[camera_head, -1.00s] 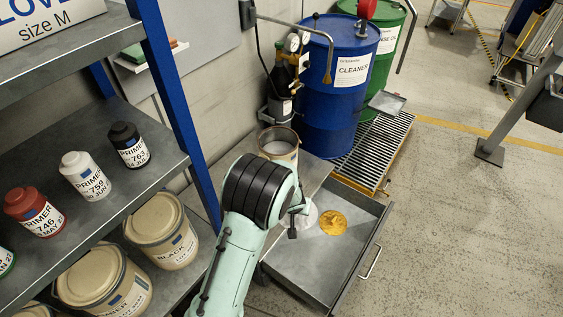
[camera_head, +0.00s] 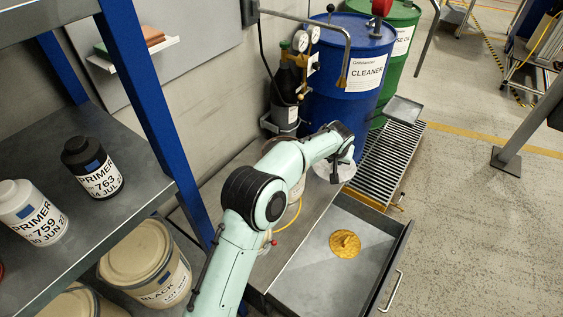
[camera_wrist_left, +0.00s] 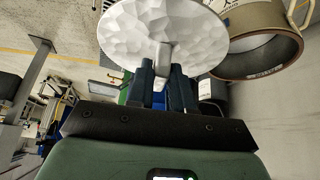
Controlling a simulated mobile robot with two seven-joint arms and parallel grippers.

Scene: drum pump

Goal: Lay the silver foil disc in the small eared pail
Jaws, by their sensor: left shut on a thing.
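My left gripper (camera_head: 335,161) is shut on the silver foil disc (camera_head: 344,172), raised over the bench near the drawer. In the left wrist view the silver foil disc (camera_wrist_left: 190,32) is pale and faceted, with its middle grip between the fingertips (camera_wrist_left: 163,72). The pail (camera_head: 294,188) stands on the bench, mostly hidden behind my left forearm. In the wrist view the open pail (camera_wrist_left: 262,52) shows its rim and inside beside the disc; the disc's edge overlaps it in the picture. I cannot tell the gap between them. My right gripper is not in view.
A gold foil disc (camera_head: 345,244) lies in the open grey drawer (camera_head: 310,270). The blue drum (camera_head: 348,75) and a gas bottle (camera_head: 285,95) stand behind the pail. A shelf rack with a blue post (camera_head: 160,110) is at left.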

